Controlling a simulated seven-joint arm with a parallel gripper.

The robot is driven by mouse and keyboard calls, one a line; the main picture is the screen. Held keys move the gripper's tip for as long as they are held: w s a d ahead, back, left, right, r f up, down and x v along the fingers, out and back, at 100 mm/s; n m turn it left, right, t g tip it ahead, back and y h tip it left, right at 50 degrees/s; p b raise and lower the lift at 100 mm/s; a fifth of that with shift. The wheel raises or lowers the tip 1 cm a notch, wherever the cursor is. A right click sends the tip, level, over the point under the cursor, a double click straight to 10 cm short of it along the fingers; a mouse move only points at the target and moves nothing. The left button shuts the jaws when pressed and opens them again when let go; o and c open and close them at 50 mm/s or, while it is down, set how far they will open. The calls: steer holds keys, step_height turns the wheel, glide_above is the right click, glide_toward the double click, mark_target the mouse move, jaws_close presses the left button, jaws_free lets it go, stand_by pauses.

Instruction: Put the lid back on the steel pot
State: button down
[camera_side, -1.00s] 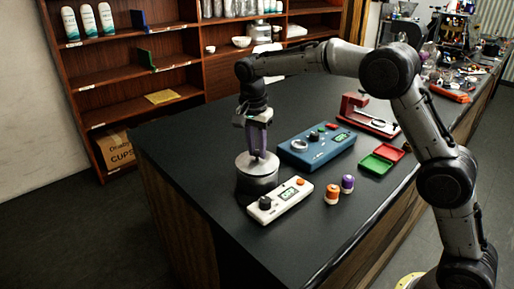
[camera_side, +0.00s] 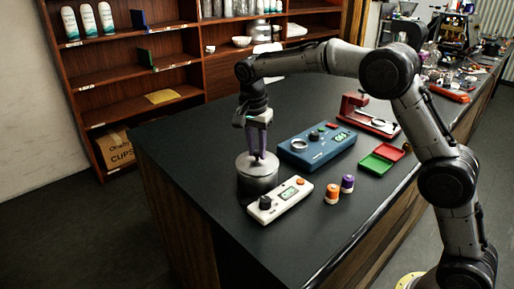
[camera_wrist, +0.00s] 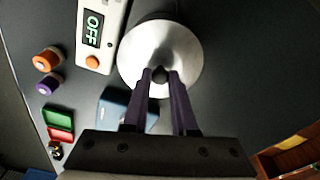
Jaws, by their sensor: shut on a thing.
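The steel pot (camera_side: 258,184) stands upright near the left part of the dark table, just behind the white device. The round steel lid (camera_side: 243,163) is at the top of the pot, and it shows from above in the wrist view (camera_wrist: 160,45). My gripper (camera_side: 257,155) points down over the lid. In the wrist view my gripper (camera_wrist: 160,75) has its purple fingers shut on the lid's dark knob. The lid looks level and at the pot's rim; I cannot tell if a small gap is left. The lid hides the pot's inside.
A white device (camera_side: 280,200) with a display reading OFF stands close in front of the pot. A blue device (camera_side: 316,147) is to the right. The table behind the pot is clear.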

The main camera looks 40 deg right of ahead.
stand_by(0.8)
steer(key=shift+c, duration=0.7)
jaws_free()
steer(key=shift+r, duration=3.45)
jaws_close()
